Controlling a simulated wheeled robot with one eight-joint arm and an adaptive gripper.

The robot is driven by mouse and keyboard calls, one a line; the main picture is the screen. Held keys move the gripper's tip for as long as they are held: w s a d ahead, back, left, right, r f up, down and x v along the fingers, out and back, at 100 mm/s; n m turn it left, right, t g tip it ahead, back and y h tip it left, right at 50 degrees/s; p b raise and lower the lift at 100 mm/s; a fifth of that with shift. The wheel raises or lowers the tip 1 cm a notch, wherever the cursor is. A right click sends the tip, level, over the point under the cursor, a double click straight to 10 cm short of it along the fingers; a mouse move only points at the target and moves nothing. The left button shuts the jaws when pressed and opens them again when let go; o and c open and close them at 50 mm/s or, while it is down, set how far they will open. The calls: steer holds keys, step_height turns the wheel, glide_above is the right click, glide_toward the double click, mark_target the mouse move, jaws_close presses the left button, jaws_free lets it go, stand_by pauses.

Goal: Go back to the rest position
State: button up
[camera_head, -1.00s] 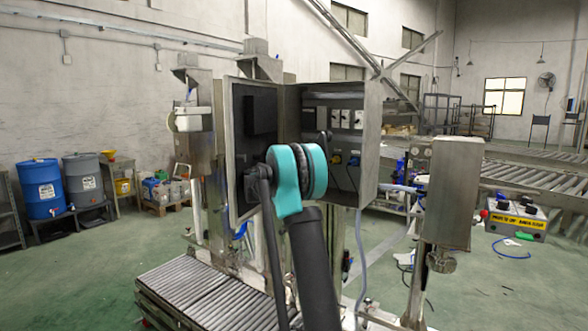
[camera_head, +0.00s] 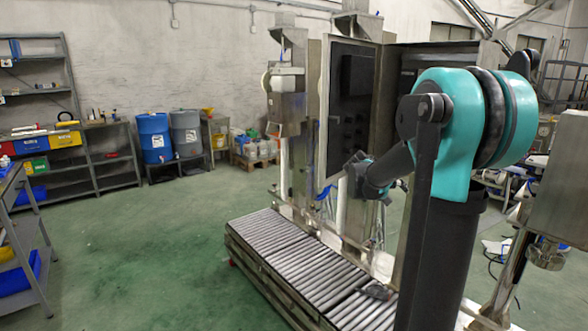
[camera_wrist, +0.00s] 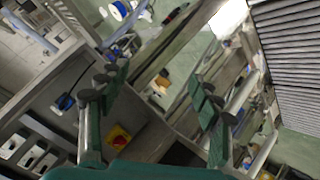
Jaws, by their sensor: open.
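My gripper (camera_wrist: 160,88) is open in the wrist view, with its teal fingers apart and nothing between the tips. Behind the fingers are the steel cabinet's grey panel and a red and yellow button (camera_wrist: 120,138). In the head view my teal elbow joint and dark arm fill the right side. The forearm reaches in front of the open electrical cabinet (camera_head: 348,95); the fingertips are not clear there. Part of the cabinet is hidden behind my arm.
A roller conveyor (camera_head: 290,262) runs below the cabinet. A steel box on a post (camera_head: 562,185) stands close at the right. Shelves (camera_head: 105,165) and blue and grey drums (camera_head: 154,138) stand at the left. The green floor (camera_head: 160,260) at left is clear.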

steer(key=s+a+f+g+y, duration=0.1)
steer(key=s+a+f+y, duration=0.2)
steer(key=s, duration=0.7)
steer(key=s+a+f+n+y, duration=0.1)
steer(key=s+a+f+y, duration=0.1)
steer(key=s+a+f, duration=0.5)
steer(key=s+a+f+n+g+y, duration=0.1)
steer(key=s+a+f+y, duration=0.2)
steer(key=s+f, duration=0.6)
steer(key=s+a, duration=0.2)
steer(key=s, duration=0.4)
steer(key=shift+s+a+f+g+y, duration=0.15)
steer(key=shift+a+f+g+y, duration=0.15)
steer(key=shift+a, duration=0.1)
